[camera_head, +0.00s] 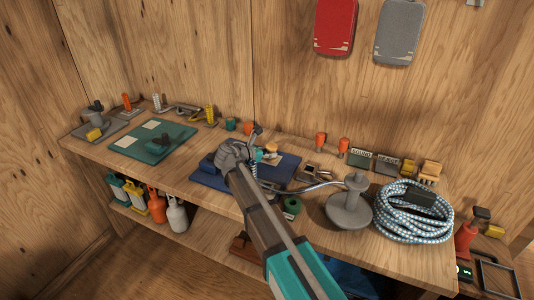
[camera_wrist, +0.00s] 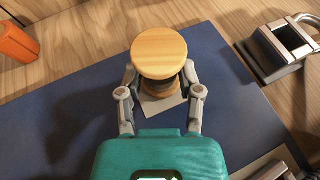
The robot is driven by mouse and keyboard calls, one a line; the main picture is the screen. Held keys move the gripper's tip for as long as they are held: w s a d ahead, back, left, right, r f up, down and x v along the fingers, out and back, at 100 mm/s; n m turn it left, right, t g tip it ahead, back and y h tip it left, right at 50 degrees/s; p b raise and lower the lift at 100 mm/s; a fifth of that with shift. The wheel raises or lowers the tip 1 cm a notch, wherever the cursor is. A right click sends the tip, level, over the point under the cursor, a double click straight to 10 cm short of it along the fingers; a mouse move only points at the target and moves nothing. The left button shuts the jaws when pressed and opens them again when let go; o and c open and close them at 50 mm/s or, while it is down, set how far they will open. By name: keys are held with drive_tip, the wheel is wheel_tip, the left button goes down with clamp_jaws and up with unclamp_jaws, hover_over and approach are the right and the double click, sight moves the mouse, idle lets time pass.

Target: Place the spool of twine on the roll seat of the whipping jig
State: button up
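The spool of twine, with a round pale wooden top, stands upright in the wrist view (camera_wrist: 159,54) over a white patch on a blue mat. It also shows small in the head view (camera_head: 271,147). My gripper (camera_wrist: 160,78) has one finger on each side of the spool, close against it. The wooden top hides the fingertips and most of the twine, so I cannot tell whether they touch it. In the head view my gripper (camera_head: 257,152) is over the blue mat. I cannot tell for sure which fixture is the whipping jig; a grey plate with a post (camera_head: 97,121) stands far left.
The blue mat (camera_wrist: 60,125) lies under the spool. A grey metal fixture (camera_wrist: 278,50) is close on its right, and an orange piece (camera_wrist: 17,42) is at the left. A grey pedestal (camera_head: 350,205) and coiled rope (camera_head: 412,225) crowd the bench's right. A green mat (camera_head: 128,147) lies left.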

drive_tip(key=o, duration=0.5)
drive_tip(key=shift+c, duration=0.2)
drive_tip(key=shift+r+p, duration=0.2)
drive_tip(key=shift+p, duration=0.1)
drive_tip(key=shift+p+v, duration=1.35)
drive_tip(key=shift+v, duration=2.4)
